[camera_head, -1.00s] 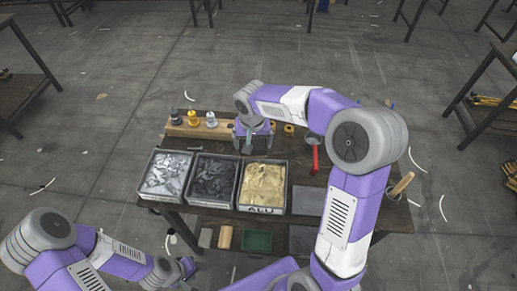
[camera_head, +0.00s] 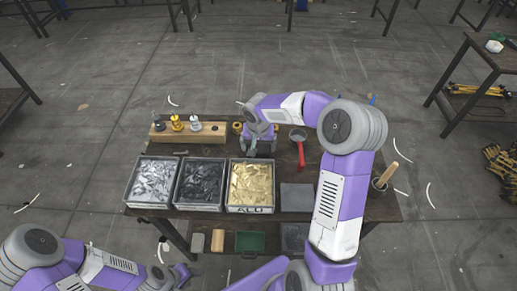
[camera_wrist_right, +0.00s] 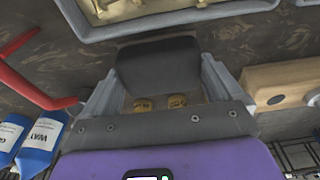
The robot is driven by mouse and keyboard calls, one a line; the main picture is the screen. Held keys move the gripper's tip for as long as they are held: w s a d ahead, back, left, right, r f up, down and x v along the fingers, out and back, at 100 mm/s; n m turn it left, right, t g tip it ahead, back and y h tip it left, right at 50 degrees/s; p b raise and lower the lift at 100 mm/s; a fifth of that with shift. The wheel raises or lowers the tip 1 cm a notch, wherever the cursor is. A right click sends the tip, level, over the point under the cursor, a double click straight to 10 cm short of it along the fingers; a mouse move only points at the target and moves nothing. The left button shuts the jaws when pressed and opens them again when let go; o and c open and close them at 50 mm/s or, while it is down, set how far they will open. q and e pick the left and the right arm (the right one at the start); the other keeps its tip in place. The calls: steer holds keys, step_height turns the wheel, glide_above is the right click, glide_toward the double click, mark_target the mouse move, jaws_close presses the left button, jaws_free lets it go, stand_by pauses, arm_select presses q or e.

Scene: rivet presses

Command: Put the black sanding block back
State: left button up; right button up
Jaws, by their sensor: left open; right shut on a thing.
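My right gripper (camera_head: 261,145) is over the bench, behind the tray of gold-coloured pieces. In the right wrist view my right gripper (camera_wrist_right: 150,85) is shut on the black sanding block (camera_wrist_right: 158,65), a dark, smooth block spanning the space between its fingers. Bench top shows around the block; I cannot tell whether the block touches it. Two brass rings (camera_wrist_right: 160,102) show just below the block in that view. My left gripper (camera_head: 181,275) is open and empty at the lower left, in front of the bench.
Trays of silver (camera_head: 129,197), dark (camera_head: 177,203) and gold (camera_head: 250,209) pieces line the front. A wooden rack (camera_head: 215,133) stands behind them. A red-handled tool (camera_head: 301,154), a grey plate (camera_head: 297,197) and a pot with a wooden handle (camera_head: 388,173) are at the right.

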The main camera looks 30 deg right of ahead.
steer(key=shift+f, duration=0.6)
steer(key=shift+f, duration=0.1)
steer(key=o, duration=0.8)
steer(key=shift+c, duration=0.2)
